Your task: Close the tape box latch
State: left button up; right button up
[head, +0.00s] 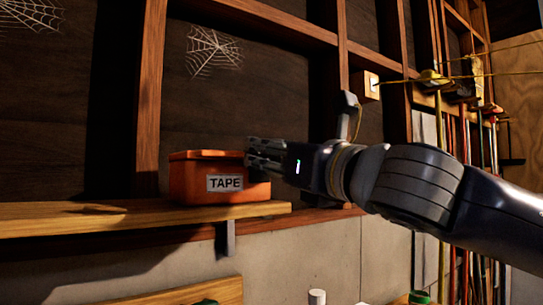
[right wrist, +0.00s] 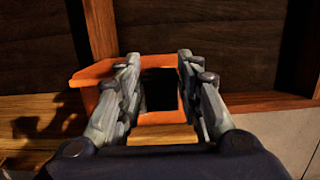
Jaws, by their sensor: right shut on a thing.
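The orange tape box (head: 192,190) with a white "TAPE" label sits on a wooden shelf (head: 60,220). Its lid looks down or nearly so in the head view. My right gripper (head: 250,155) is at the box's right end, near the lid edge, shut on the box. In the right wrist view, my right gripper's fingers (right wrist: 159,58) stand apart on either side of the box end (right wrist: 92,75), with a dark patch between them. I cannot tell whether that patch is the latch or shadow. The latch is not clearly visible. My left gripper is out of view.
A wood-framed dark wall stands right behind the box. The shelf's right end, above a bracket (head: 229,238), lies close to the box. Long-handled tools (head: 485,150) hang at the right. The shelf left of the box is clear.

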jog(key=shift+r, duration=0.1)
jog(key=o, duration=1.1)
jog(key=shift+c, duration=0.2)
jog(key=shift+w, duration=0.1)
jog(key=v, duration=0.8)
jog(key=shift+d, duration=0.1)
